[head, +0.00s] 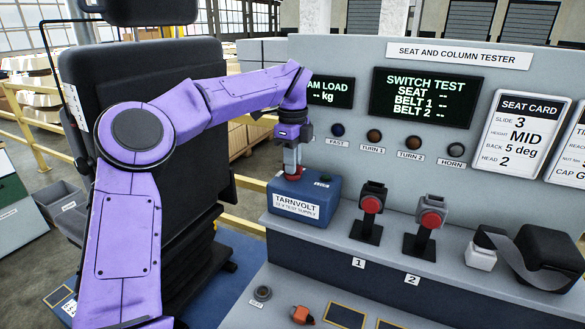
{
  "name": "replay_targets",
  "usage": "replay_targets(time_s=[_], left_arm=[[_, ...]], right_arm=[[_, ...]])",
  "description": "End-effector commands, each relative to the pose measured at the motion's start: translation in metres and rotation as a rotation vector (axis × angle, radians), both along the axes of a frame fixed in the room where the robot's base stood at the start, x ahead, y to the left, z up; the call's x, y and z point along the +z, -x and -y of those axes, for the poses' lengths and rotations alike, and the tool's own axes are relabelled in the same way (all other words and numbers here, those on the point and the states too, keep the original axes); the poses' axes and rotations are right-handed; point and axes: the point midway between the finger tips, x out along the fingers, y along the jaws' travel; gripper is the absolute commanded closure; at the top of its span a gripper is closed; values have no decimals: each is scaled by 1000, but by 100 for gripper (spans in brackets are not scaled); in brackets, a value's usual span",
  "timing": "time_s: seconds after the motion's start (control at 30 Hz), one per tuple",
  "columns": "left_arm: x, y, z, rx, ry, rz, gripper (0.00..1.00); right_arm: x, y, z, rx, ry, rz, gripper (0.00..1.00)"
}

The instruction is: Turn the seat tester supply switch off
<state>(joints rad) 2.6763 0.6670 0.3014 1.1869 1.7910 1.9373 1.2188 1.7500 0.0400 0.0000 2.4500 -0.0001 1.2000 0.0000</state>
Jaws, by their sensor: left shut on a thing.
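The seat tester supply is a blue box (303,205) labelled TARNVOLT, 12 V test supply, on the ledge of the grey tester. My left gripper (292,168) comes down from above onto the box's top, shut on the supply switch (292,177), of which only a red part shows low between the fingers. The switch's position cannot be read because the gripper covers it. My right gripper is not in view.
Two red-buttoned buckle stands (371,205) (431,220), numbered 1 and 2, stand right of the box. A black belt reel (550,255) is farther right. The panel (340,60) with displays rises behind. A black seat (150,70) is at left, behind my arm.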

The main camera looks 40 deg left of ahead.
Motion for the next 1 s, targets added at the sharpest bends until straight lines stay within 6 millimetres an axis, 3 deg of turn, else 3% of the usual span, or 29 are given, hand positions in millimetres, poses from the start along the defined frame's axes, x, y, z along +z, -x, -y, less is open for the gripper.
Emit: replay_targets(time_s=[0.57,0.6,0.63,1.0], left_arm=[[2,-1,0,33,-2,4,100],[2,-1,0,32,-2,4,73],[2,0,0,32,-2,4,63],[7,-1,0,31,-3,2,61]], right_arm=[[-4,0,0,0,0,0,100],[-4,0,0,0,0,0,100],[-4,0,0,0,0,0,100],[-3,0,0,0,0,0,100]])
